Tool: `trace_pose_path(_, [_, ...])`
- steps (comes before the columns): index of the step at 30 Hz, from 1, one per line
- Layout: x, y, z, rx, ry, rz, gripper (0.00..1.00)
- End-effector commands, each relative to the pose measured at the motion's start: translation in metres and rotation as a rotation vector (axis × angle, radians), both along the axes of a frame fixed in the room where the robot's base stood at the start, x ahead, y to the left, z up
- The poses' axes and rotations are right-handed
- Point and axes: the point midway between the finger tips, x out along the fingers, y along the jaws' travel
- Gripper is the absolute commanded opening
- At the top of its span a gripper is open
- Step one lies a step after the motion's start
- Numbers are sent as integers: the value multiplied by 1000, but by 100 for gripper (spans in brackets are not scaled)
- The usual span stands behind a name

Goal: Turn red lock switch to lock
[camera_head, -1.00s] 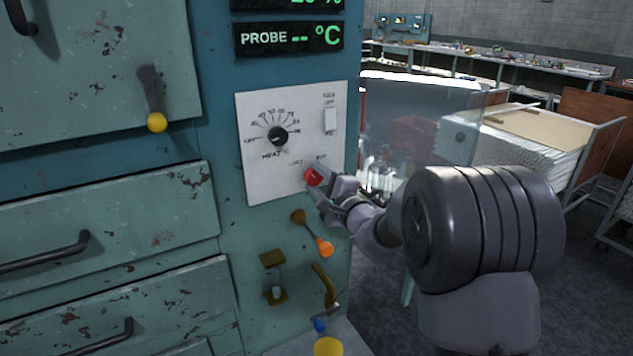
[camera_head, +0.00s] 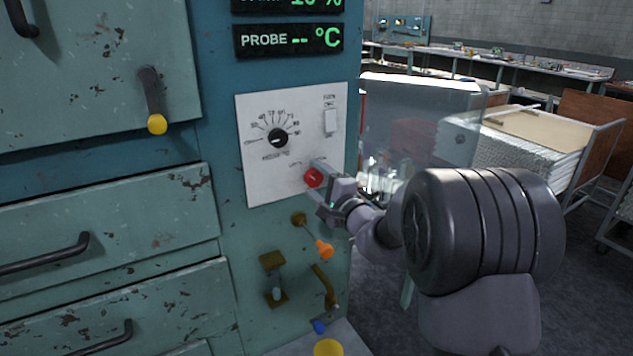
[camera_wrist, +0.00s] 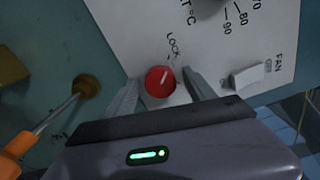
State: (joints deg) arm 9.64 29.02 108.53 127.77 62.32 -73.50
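The red lock switch (camera_head: 313,177) is a round knob low on the white control panel (camera_head: 255,185). In the wrist view the red switch (camera_wrist: 159,82) has a short white mark slanting up and right. The printed word LOCK stands just above it; any other label there is not readable. My gripper (camera_head: 320,180) is at the panel from the right. In the wrist view its two fingers (camera_wrist: 159,88) stand apart on either side of the knob, with a small gap showing on each side. Contact deeper down cannot be told.
A black dial (camera_head: 278,137) and a white fan switch (camera_head: 331,122) are above on the panel. An orange-tipped lever (camera_head: 323,249) sticks out below my gripper. Several other levers are lower. Drawers (camera_head: 110,225) lie left; open room is right.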

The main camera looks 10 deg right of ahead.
Motion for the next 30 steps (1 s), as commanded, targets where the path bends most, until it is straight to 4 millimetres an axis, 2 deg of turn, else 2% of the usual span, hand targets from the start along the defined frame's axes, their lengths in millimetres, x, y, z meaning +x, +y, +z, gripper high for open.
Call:
trace_pose_path(7, [-1,0,0,1,0,0,63])
trace_pose_path(11, [-14,-5,2,1,1,-2,63])
trace_pose_path(14, [-38,-14,3,2,0,-3,63])
trace_pose_path(21, [-113,-38,3,3,1,-5,63])
trace_pose_path(24, [-138,-46,2,3,2,-4,63])
trace_pose_path(30, [-164,-54,1,1,0,-1,63])
